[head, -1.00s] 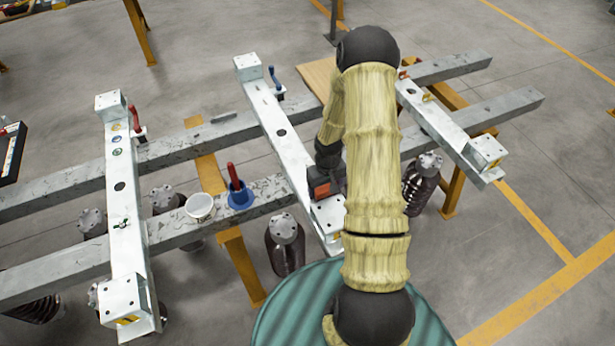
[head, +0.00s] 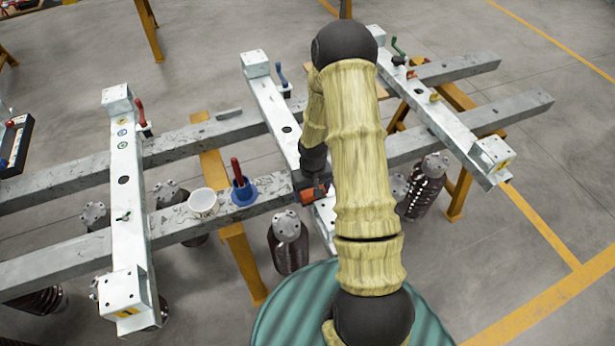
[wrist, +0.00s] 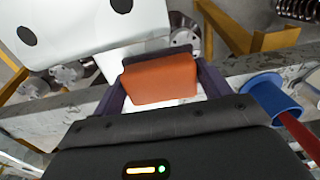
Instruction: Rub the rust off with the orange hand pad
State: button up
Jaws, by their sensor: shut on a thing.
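My gripper (wrist: 160,84) is shut on the orange hand pad (wrist: 158,76), which sits between its two dark fingers in the wrist view. In the head view the pad (head: 307,196) shows as a small orange patch beneath my gripper. It is at the middle white crossbeam (head: 268,98), close to the near grey rail. In the wrist view a white beam end with dark round holes (wrist: 85,22) lies just beyond the pad. I cannot tell whether the pad touches a surface. I cannot make out any rust; my arm hides part of the middle crossbeam.
A blue holder (head: 243,193) with a red handle and a white cup (head: 203,203) stand on the near grey rail (head: 175,226), left of my gripper. A left crossbeam (head: 126,200) and a right crossbeam (head: 440,121) carry clamps. Dark ribbed insulators (head: 290,252) hang below.

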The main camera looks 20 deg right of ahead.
aim_at(309, 191)
jog(key=shift+a, duration=0.45)
notch_tip(309, 191, up, 8)
jog(key=p, duration=0.6)
jog(key=shift+r, duration=0.1)
